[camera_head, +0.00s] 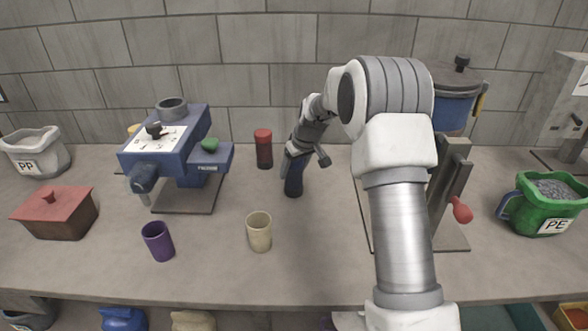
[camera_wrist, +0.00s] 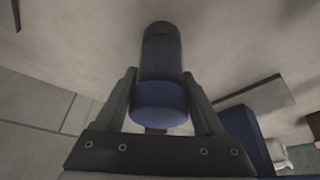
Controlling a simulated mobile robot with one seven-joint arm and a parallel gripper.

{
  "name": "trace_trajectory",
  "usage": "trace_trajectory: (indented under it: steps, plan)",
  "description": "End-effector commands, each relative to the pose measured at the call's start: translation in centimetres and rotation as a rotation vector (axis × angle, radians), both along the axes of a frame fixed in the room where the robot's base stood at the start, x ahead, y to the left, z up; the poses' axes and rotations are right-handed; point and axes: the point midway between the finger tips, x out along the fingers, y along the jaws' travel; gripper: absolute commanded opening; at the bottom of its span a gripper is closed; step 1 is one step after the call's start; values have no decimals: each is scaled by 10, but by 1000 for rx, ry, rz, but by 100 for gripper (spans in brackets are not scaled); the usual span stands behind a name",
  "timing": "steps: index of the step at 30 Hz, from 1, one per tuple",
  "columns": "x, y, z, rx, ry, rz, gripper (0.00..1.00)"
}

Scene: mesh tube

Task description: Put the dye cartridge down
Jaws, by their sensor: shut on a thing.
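The dye cartridge is a blue cylinder with a dark end (camera_head: 293,187). It also shows in the wrist view (camera_wrist: 160,55), where its blue end faces the camera and its dark end points away. My gripper (camera_wrist: 160,82) is shut on it, one finger on each side. In the head view my gripper (camera_head: 296,160) is over the counter, right of a red cartridge with a dark body (camera_head: 264,150). The held cartridge looks upright, with its dark end low near the counter. I cannot tell whether it touches the surface.
A blue machine (camera_head: 165,150) stands on the left of the counter (camera_head: 320,255). A purple cup (camera_head: 158,241) and a beige cup (camera_head: 259,232) stand in front. A green PE bucket (camera_head: 545,205) is at right, a red box (camera_head: 56,213) at left. The counter around the cartridge is clear.

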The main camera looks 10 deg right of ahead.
Motion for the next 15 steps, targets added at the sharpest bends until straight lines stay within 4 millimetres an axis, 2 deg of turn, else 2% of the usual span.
trace_trajectory:
  steps: [4, 5, 6, 9, 15]
  plan:
    - [0, 0, -4, 0, -1, 0, 5]
    - [0, 0, -3, 0, 0, 0, 76]
    - [0, 0, -3, 0, 0, 0, 83]
    - [0, 0, -3, 0, 0, 0, 100]
    - [0, 0, -2, 0, 0, 0, 100]
